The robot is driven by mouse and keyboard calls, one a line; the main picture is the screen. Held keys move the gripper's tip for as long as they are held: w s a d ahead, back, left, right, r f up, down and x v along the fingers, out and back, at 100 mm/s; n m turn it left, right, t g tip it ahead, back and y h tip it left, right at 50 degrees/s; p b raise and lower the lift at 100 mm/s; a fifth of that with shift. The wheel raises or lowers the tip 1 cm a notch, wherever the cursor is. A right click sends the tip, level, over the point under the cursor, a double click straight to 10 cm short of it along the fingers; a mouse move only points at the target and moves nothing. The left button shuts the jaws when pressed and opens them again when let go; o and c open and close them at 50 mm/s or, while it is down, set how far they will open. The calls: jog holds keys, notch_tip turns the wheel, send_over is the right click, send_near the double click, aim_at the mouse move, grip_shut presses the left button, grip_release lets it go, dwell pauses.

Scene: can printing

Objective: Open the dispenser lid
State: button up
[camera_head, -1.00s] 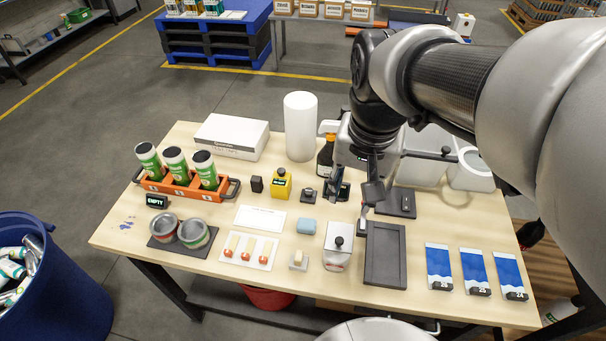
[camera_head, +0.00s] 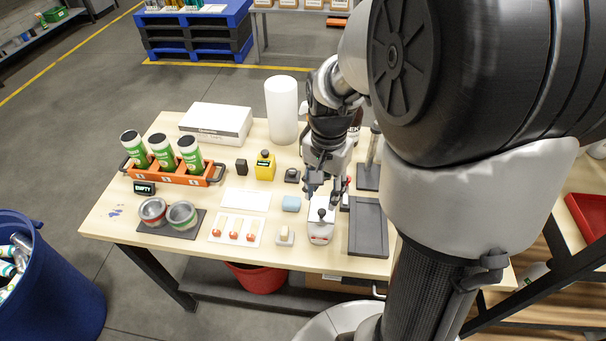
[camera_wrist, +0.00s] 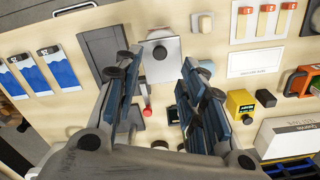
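The dispenser (camera_head: 320,229) is a small metal box near the front of the table, with a silver top and a round black knob (camera_head: 321,213). Its lid looks closed. In the wrist view the silver lid (camera_wrist: 172,72) and the dark knob (camera_wrist: 159,53) lie just beyond my fingertips. My gripper (camera_head: 322,188) is above the dispenser's back part, pointing down. In the wrist view my gripper (camera_wrist: 158,70) has its two fingers spread on either side of the lid, with nothing between them. I cannot tell whether a fingertip touches the dispenser.
A dark tray (camera_head: 368,238) lies right beside the dispenser. A small stamp-like block (camera_head: 285,237) and a blue sponge (camera_head: 291,203) are on its left. A white card with red-tipped pieces (camera_head: 222,239) lies farther left. A white cylinder (camera_head: 282,110) stands at the back.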

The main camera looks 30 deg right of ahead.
aim_at(322, 211)
notch_tip(322, 211, down, 6)
jog(key=shift+f+b, duration=0.2)
jog(key=shift+b, duration=0.5)
jog(key=shift+c, duration=0.2)
grip_shut()
